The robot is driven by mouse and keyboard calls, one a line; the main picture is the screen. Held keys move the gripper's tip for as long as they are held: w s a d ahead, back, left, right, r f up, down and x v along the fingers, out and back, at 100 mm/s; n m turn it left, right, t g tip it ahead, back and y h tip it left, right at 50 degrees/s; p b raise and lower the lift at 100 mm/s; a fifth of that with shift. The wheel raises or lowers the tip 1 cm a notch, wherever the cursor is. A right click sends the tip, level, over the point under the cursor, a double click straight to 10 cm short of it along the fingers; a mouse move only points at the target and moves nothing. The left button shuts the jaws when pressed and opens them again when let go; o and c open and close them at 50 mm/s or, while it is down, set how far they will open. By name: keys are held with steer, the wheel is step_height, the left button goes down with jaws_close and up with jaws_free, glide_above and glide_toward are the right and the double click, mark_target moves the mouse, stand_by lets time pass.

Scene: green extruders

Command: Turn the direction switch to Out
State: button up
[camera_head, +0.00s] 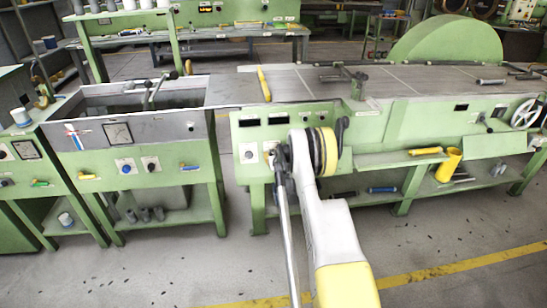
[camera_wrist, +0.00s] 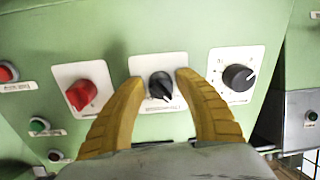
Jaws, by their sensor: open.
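A black rotary switch (camera_wrist: 160,86) on a white plate is in the middle of the wrist view, on a green panel (camera_wrist: 150,45). I take it as the direction switch, but its label is too small to read. Its pointer end is at the lower right. My gripper (camera_wrist: 161,82) is open, with one yellow finger on each side of the switch. I cannot tell whether the fingers touch it. In the head view my arm mostly hides the gripper in front of the green machine (camera_head: 395,125).
In the wrist view a red switch (camera_wrist: 81,94) is left of the black one and a round black dial (camera_wrist: 238,78) is right. Red (camera_wrist: 8,72) and green (camera_wrist: 38,125) buttons are at the far left. Open floor (camera_head: 190,260) lies before the machines.

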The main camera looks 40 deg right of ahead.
jaws_close()
steer(key=shift+m, duration=0.5)
steer(key=m, duration=0.2)
steer(key=shift+m, duration=0.4)
steer(key=m, duration=0.4)
steer(key=shift+m, duration=0.3)
steer(key=m, duration=0.3)
steer(key=shift+m, duration=0.3)
steer(key=shift+w+a+m, duration=0.1)
steer(key=shift+m, duration=1.9)
